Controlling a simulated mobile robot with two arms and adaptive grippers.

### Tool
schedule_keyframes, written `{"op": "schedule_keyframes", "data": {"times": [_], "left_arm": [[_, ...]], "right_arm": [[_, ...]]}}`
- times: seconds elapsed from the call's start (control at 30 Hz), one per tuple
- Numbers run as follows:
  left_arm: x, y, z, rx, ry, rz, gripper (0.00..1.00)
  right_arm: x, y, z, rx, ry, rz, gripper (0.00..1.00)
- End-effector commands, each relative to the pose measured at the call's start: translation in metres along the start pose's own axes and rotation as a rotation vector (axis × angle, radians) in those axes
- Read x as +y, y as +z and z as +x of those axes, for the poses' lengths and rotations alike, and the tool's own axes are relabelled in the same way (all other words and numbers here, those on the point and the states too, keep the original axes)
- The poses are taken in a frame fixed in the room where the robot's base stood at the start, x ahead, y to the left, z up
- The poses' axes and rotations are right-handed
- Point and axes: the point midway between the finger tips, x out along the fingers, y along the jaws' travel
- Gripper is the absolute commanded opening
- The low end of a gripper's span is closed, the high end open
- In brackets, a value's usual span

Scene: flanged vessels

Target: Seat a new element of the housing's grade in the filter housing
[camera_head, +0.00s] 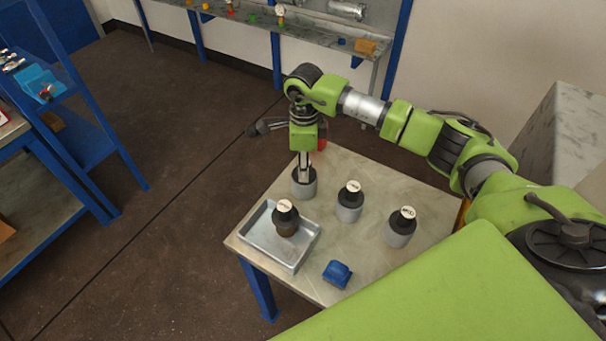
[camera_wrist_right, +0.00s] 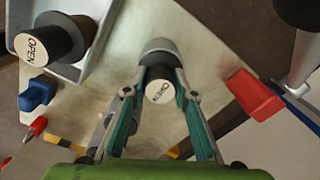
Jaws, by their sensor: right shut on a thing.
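My right gripper (camera_head: 304,178) points down over the table's far left part. In the wrist view its fingers (camera_wrist_right: 160,84) close on the black cap of a grey element (camera_wrist_right: 161,50), whose white label (camera_wrist_right: 160,91) seems to read OPEN. The head view shows this grey element (camera_head: 303,189) upright; I cannot tell whether it touches the table. Two more grey elements (camera_head: 349,208) (camera_head: 400,235) stand to the right. I cannot identify the filter housing. My left gripper is not in view.
The metal tray (camera_head: 262,250) lies on the table's left side. A blue block (camera_head: 337,273) lies near its front edge. A red object (camera_wrist_right: 255,95) shows right of the gripper in the wrist view. A shelf bench (camera_head: 235,17) stands at the back wall.

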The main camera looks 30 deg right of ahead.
Motion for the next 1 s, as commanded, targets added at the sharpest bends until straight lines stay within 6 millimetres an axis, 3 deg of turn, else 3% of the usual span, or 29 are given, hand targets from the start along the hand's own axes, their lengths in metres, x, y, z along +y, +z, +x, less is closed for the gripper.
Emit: {"op": "schedule_keyframes", "data": {"times": [1.0], "left_arm": [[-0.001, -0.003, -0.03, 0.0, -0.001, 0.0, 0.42]], "right_arm": [[-0.001, 0.0, -0.054, 0.0, -0.001, 0.0, 0.0]]}}
